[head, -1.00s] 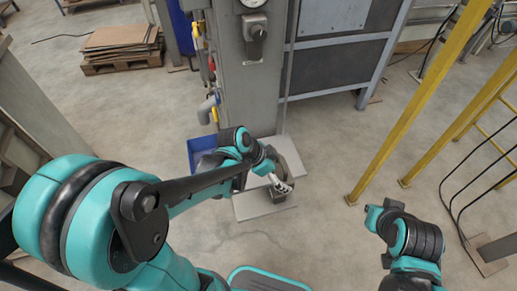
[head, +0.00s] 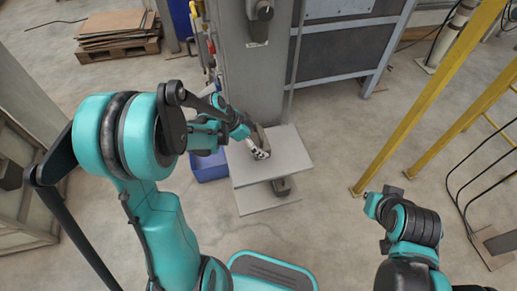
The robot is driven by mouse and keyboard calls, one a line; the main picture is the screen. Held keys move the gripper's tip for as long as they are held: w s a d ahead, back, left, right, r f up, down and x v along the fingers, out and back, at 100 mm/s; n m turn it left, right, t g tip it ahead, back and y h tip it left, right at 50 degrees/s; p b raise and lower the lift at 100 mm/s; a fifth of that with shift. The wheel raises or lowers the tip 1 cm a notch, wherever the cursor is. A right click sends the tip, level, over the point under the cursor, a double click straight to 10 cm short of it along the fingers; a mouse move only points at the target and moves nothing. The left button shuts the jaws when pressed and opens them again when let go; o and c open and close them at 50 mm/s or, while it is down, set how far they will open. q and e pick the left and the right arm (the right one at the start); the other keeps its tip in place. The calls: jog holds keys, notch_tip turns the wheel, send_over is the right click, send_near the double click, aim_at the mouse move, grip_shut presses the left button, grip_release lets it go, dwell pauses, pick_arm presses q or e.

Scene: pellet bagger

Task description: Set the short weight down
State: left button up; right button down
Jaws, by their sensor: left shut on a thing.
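My left gripper (head: 258,151) is over the left part of a light grey plate (head: 292,155) at the foot of the grey machine column. It is shut on a dark grey-brown thing (head: 264,138), which I take to be the short weight. My gripper and wrist hide part of it, and I cannot tell whether it touches the plate.
A second, lower plate (head: 255,198) lies under the upper one, with a dark block (head: 283,186) between them. A blue bin (head: 209,166) stands left of the plates. Yellow posts (head: 425,110) rise at the right. The floor in front is clear.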

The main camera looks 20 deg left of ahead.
pick_arm(q)
notch_tip(320, 180, down, 4)
jog(key=shift+f+b, duration=0.1)
jog(key=shift+b, duration=0.95)
jog(key=o, duration=1.4)
jog(key=shift+f, duration=0.1)
jog(key=shift+c, duration=0.2)
jog(key=shift+o, duration=0.3)
